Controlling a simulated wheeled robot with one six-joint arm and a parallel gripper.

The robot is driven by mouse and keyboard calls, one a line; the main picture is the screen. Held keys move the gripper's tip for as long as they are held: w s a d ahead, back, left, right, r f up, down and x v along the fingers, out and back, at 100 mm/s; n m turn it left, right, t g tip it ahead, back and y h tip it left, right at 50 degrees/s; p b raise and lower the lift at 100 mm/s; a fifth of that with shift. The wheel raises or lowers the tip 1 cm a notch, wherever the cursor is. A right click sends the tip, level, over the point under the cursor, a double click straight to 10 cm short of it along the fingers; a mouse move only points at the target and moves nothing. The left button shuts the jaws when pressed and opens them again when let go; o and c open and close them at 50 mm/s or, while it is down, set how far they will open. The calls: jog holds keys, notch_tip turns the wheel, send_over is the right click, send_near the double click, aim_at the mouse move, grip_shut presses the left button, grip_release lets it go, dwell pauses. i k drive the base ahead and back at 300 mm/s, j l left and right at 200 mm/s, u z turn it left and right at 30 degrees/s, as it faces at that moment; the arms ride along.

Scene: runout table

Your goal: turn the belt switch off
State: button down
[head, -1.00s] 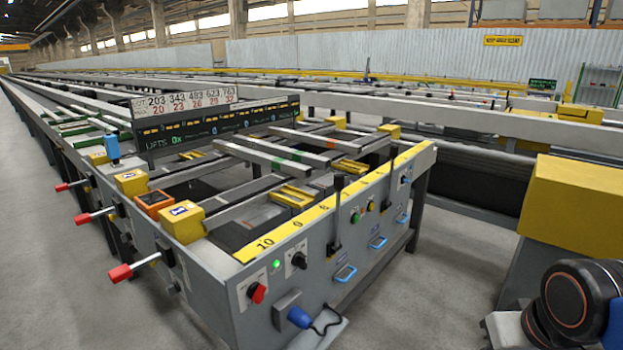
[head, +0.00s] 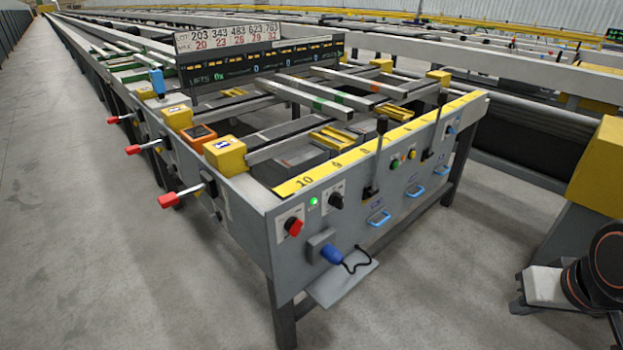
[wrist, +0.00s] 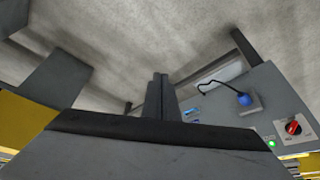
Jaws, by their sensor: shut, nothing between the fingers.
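The front panel (head: 380,221) of the runout table carries two rotary switches, a red knob (head: 294,226) at the left and a black knob (head: 336,200) to its right. I cannot read their labels, so I cannot tell which is the belt switch. A green lamp (head: 313,201) glows between them. In the wrist view the red knob (wrist: 293,127) and green lamp (wrist: 272,143) are at the lower right. My gripper (wrist: 158,90) shows shut and empty in the wrist view, apart from the panel.
A blue plug (head: 331,254) with a black cable juts out below the knobs, above a tilted grey plate (head: 343,285). Red-handled levers (head: 169,199) stick out on the left side. A yellow block (head: 600,165) stands at right. The floor before the panel is clear.

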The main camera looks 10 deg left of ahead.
aim_at(293, 226)
jog(key=k+j+z, duration=0.15)
jog(key=k+z, duration=0.3)
jog(key=k, duration=0.4)
